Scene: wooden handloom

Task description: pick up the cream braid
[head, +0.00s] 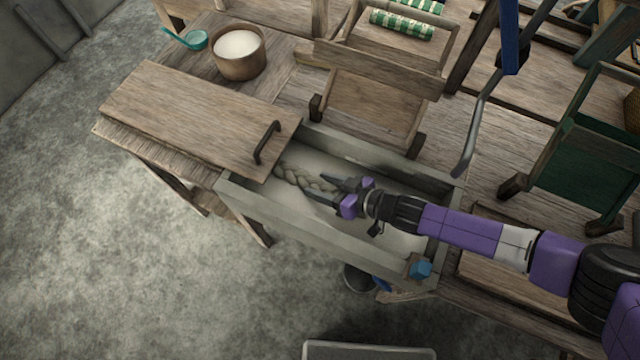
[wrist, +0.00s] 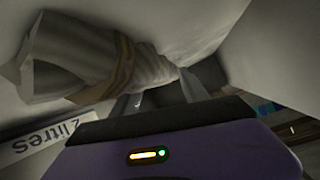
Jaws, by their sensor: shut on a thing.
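The cream braid (head: 291,175) lies in a long grey wooden trough (head: 300,238), with its left end close to or under the lid. My gripper (head: 315,186) reaches into the trough from the right, its fingers shut on the braid. In the wrist view the braid (wrist: 90,58) is a thick pale twist with a tan tie around it, running to my gripper's fingers (wrist: 168,94). How far it is raised off the trough floor, I cannot tell.
A wooden lid (head: 190,112) with a black handle (head: 267,142) covers the trough's left part. A bowl of white stuff (head: 239,52) and a teal ladle (head: 195,40) stand behind. A blue knob (head: 421,269) sits at the front right corner. A "2 litres" label (wrist: 45,138) shows nearby.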

